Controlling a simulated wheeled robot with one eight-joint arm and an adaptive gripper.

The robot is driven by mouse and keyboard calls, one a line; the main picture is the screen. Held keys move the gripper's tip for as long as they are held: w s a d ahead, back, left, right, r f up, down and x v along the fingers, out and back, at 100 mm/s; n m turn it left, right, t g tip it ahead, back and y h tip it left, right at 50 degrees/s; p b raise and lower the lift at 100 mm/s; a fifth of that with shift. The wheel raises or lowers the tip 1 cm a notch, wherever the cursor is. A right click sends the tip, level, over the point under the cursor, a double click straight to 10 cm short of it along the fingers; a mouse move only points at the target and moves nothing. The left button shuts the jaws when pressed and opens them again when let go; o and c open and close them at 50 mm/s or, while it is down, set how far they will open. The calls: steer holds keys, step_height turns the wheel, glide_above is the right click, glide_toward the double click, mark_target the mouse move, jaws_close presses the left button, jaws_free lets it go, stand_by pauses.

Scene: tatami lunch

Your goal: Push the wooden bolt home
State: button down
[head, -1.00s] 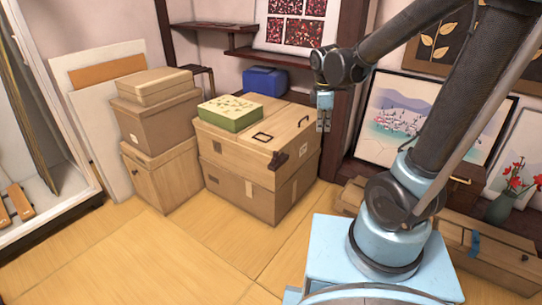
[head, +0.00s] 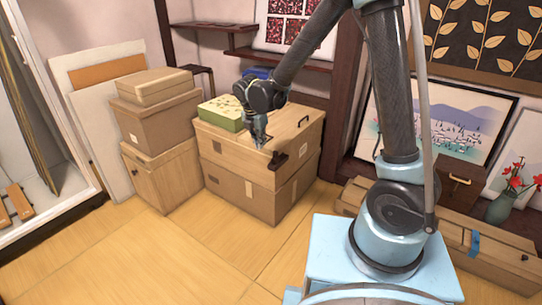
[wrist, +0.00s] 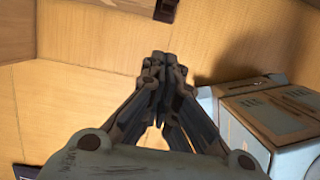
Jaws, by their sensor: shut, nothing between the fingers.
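A wooden chest (head: 235,150) with a pale lid stands on a cardboard box. A dark brown bolt fitting (head: 278,160) sits at its front right corner; bolt and holder cannot be told apart at this size. My gripper (head: 261,146) is shut and empty, pointing down just left of the fitting in the head view. I cannot tell whether it touches the chest. In the wrist view the shut fingertips (wrist: 164,60) have only floor behind them. A dark brown piece (wrist: 166,9), perhaps the fitting, is cut by the top edge there.
A green patterned box (head: 218,114) lies on the chest, and a dark handle (head: 303,121) is on its lid. Stacked boxes (head: 158,108) stand to the left. A blue box, partly hidden, is behind my arm. The tatami floor (head: 180,250) in front is clear.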

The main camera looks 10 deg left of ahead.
mark_target(276, 157)
stand_by(0.3)
steer(key=w+d+f, duration=0.2)
steer(key=w+f, duration=0.4)
steer(key=f, duration=0.3)
steer(key=shift+d+f, duration=0.25)
steer(key=shift+f, duration=0.1)
steer(key=shift+a, duration=0.1)
stand_by(0.4)
